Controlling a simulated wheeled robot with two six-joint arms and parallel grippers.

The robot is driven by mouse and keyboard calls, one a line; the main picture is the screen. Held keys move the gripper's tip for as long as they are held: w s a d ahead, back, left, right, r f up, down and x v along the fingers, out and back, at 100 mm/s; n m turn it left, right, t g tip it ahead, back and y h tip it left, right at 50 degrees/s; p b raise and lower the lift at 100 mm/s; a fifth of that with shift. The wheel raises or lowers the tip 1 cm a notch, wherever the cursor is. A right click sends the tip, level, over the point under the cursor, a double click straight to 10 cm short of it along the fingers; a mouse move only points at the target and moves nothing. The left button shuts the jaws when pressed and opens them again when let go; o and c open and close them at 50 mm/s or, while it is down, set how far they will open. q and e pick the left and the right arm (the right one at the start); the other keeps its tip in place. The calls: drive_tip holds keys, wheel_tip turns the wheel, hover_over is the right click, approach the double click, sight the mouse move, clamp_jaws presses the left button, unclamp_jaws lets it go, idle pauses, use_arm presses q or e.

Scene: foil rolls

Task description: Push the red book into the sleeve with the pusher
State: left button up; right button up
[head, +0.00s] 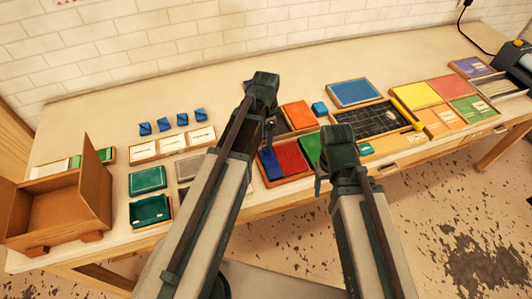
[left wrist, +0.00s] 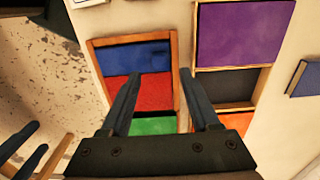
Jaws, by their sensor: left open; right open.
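The red book (head: 291,158) lies flat between a blue and a green book in a wooden tray. In the left wrist view, the red book (left wrist: 142,94) shows below and between the fingertips of my left gripper (left wrist: 160,73), which is open and empty. In the head view, my left gripper (head: 269,122) hangs over the tray area, partly hidden by its own wrist. My right gripper (head: 322,172) is open at the tray's right side. A yellow stick (head: 405,113), possibly the pusher, lies by a black gridded board. I cannot tell which thing is the sleeve.
A second frame (left wrist: 256,69) holds a purple and an orange panel with a dark empty space between them. An open cardboard box (head: 96,185) and green trays (head: 148,180) stand at left. Coloured panels (head: 418,94) fill the right. The table's back left is clear.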

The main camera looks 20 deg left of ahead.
sight(270, 163)
use_arm(q)
wheel_tip(270, 163, down, 6)
drive_tip(key=b, duration=0.4)
drive_tip(key=shift+r+b, duration=0.15)
drive_tip(key=shift+b, duration=0.15)
clamp_jaws()
idle(1.0)
